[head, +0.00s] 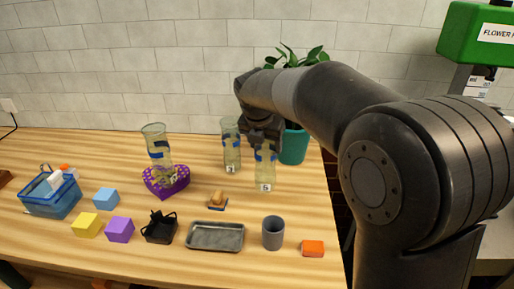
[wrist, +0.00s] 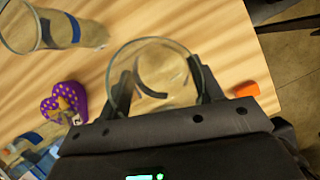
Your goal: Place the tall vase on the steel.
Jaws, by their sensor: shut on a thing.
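My gripper (head: 263,132) is shut on a clear glass vase (head: 265,172) with a blue band and a small white label. In the wrist view, the vase's round rim (wrist: 148,40) shows between the fingers of my gripper (wrist: 163,88). I cannot tell whether its base touches the table. A second glass vase (head: 231,150) stands just left of it, also in the wrist view (wrist: 72,30). A third glass vase (head: 154,145) rises at the purple heart-shaped basket (head: 168,188); whether inside or behind is unclear. The steel tray (head: 215,236) lies bare near the front.
A grey cup (head: 272,233) stands right of the tray, with an orange block (head: 313,248) beyond it. A black basket (head: 159,228) is left of the tray. A small brown item (head: 217,200) lies behind it. A teal plant pot (head: 293,146) stands behind my gripper.

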